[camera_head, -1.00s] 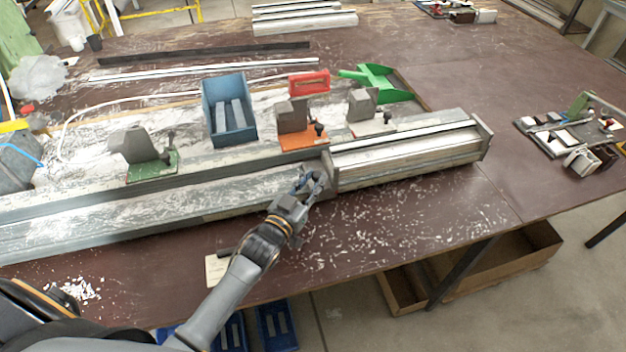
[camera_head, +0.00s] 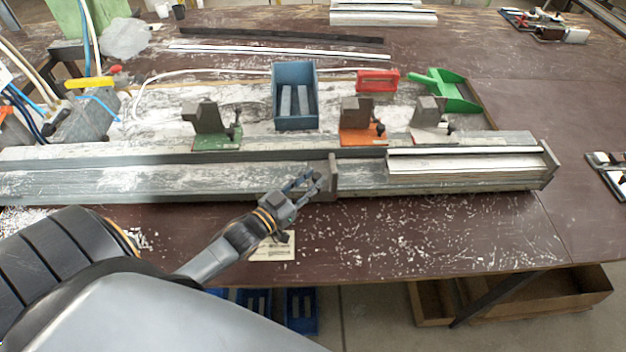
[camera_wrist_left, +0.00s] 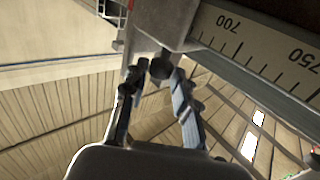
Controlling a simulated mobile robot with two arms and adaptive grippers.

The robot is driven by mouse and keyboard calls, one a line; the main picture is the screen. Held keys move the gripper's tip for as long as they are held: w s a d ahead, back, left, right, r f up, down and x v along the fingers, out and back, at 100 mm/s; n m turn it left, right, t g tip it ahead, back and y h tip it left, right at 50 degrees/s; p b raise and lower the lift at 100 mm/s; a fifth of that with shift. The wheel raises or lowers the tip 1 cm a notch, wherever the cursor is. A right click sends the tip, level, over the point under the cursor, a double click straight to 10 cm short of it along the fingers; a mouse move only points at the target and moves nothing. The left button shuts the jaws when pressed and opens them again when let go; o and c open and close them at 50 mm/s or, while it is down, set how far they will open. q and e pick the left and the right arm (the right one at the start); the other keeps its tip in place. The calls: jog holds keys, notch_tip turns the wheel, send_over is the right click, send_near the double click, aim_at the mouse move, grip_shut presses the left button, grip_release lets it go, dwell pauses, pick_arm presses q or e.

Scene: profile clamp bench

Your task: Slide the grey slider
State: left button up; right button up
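The grey slider (camera_head: 333,178) is an upright grey plate on the long metal rail (camera_head: 130,182) near the bench's front. It stands left of the pale bar on the rail, with a gap between them. My left gripper (camera_head: 314,183) is at its left front side. Finger contact is hard to make out. My right gripper is not in view.
A pale bar (camera_head: 465,162) lies on the rail's right part, before the end plate (camera_head: 549,165). Green, orange and grey clamp blocks stand behind the rail, with a blue bin (camera_head: 295,95) among them. The scale (camera_wrist_left: 262,45) shows 700 and 750.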

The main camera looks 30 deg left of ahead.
pick_arm(q)
jog(key=shift+o, duration=1.2)
jog(key=shift+s, duration=0.15)
jog(key=s, duration=0.3)
jog(key=s+a, duration=0.1)
jog(key=s, duration=0.3)
jog(key=s+a, duration=0.1)
jog(key=s, duration=0.3)
jog(key=shift+s+a, duration=0.15)
jog(key=shift+s, duration=0.1)
